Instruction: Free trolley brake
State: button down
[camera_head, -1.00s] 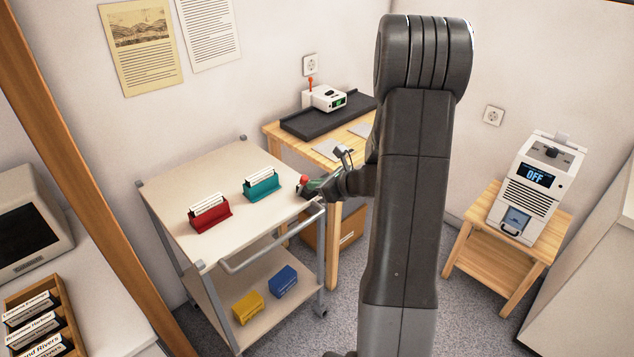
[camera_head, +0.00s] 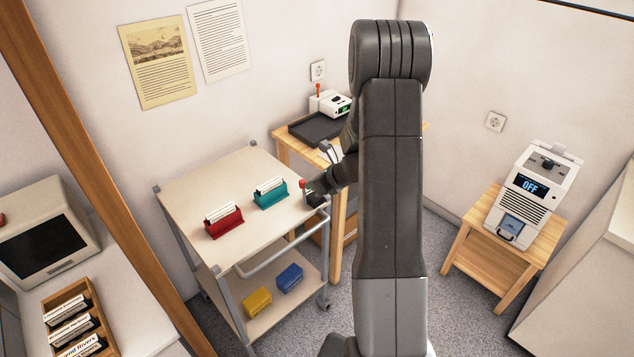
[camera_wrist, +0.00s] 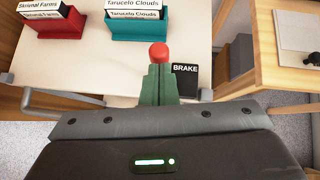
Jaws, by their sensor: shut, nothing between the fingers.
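The trolley (camera_head: 180,193) stands left of centre, with a white top. At its front right corner is a black block marked BRAKE (camera_wrist: 185,76). A red knob (camera_wrist: 158,54) shows just beyond my fingertips in the wrist view; it is a small red spot in the head view (camera_head: 303,184). My gripper (camera_wrist: 159,72) has green fingers that are shut and empty, beside the left edge of the block. The fingers hide what lies below the knob, and I cannot tell if they touch it.
A red holder (camera_head: 223,227) and a teal holder (camera_head: 270,198) with cards stand on the trolley top. A front handle bar (camera_head: 275,245) crosses near the arm. A wooden table (camera_head: 283,147) stands close behind. A small stand (camera_head: 480,250) is at right.

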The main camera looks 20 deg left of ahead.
jog(key=shift+a, duration=0.15)
jog(key=shift+r, duration=0.15)
jog(key=shift+r+p, duration=0.6)
jog(key=shift+r, duration=0.15)
